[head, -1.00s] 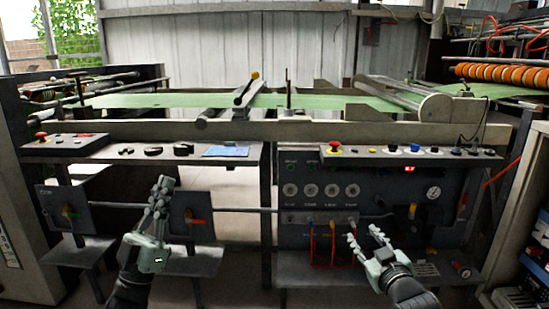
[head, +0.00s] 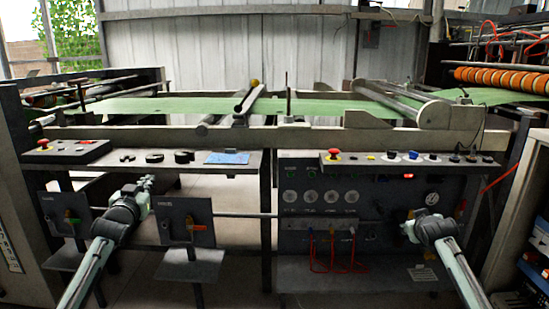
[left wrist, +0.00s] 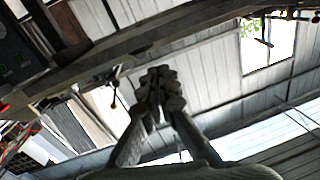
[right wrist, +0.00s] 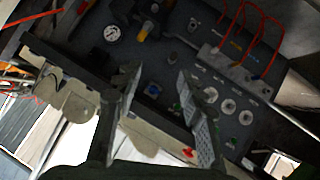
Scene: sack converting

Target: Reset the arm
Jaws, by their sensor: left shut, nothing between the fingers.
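My left gripper (head: 146,183) is in front of the left part of the machine, just below the left control ledge. In the left wrist view its fingers (left wrist: 160,85) are closed together with nothing between them. My right gripper (head: 412,229) is in front of the right control panel, partly hidden behind my own wrist. In the right wrist view its two fingers (right wrist: 158,85) stand apart with nothing between them, and the panel shows behind them.
The right panel (head: 290,240) carries dials, red cables (head: 332,260) and a red emergency button (head: 333,154). The left ledge holds another red button (head: 43,143) and a blue sheet (head: 227,158). Two plates with coloured handles (head: 190,222) hang below. Green material (head: 180,106) lies behind.

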